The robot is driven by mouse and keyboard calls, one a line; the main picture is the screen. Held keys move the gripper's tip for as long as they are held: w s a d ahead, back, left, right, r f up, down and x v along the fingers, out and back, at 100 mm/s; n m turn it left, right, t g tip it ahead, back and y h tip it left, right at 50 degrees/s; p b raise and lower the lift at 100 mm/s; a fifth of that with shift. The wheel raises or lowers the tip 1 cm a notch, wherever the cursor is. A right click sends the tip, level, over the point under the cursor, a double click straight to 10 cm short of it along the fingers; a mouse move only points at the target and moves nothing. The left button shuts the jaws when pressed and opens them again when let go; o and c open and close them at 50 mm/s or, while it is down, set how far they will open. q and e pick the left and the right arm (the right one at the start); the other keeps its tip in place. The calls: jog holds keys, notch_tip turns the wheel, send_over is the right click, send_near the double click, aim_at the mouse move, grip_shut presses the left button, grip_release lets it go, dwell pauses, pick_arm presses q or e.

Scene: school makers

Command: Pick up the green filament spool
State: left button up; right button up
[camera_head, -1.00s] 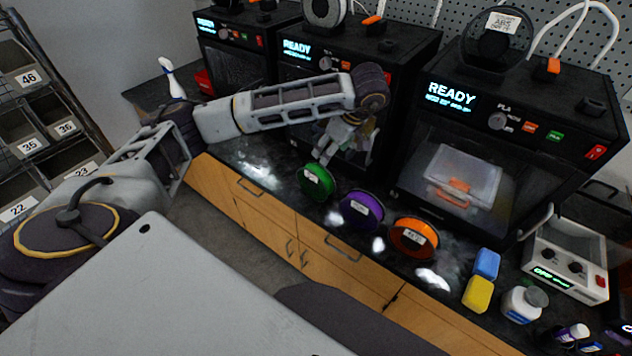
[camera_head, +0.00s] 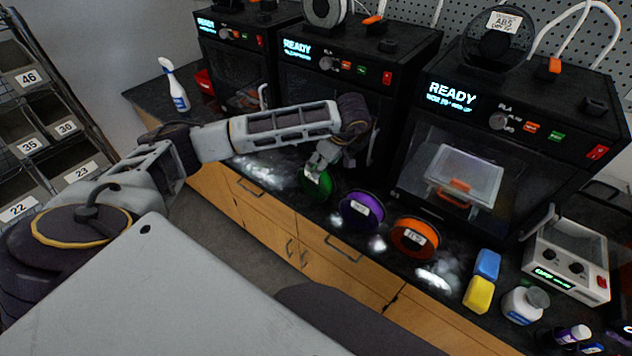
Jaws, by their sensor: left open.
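The green filament spool (camera_head: 318,187) stands on the black countertop, leftmost of three spools in front of the printers. My left gripper (camera_head: 315,171) is open at the top of the green spool and covers part of its upper face and label. Whether its fingers touch the spool or straddle its rim I cannot tell. My right gripper is not in the view.
A purple spool (camera_head: 351,212) and an orange spool (camera_head: 402,240) stand to the right of the green one. Three black printers, such as the right one (camera_head: 450,135), back the counter (camera_head: 335,228). Blue (camera_head: 487,264) and yellow (camera_head: 478,295) blocks lie further right.

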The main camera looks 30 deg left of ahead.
aim_at(316, 182)
pick_arm(q)
jog(key=shift+f, duration=0.1)
jog(key=shift+a+f, duration=0.4)
jog(key=shift+f, duration=0.2)
jog(key=shift+p+x, duration=0.45)
jog(key=shift+x, duration=1.5)
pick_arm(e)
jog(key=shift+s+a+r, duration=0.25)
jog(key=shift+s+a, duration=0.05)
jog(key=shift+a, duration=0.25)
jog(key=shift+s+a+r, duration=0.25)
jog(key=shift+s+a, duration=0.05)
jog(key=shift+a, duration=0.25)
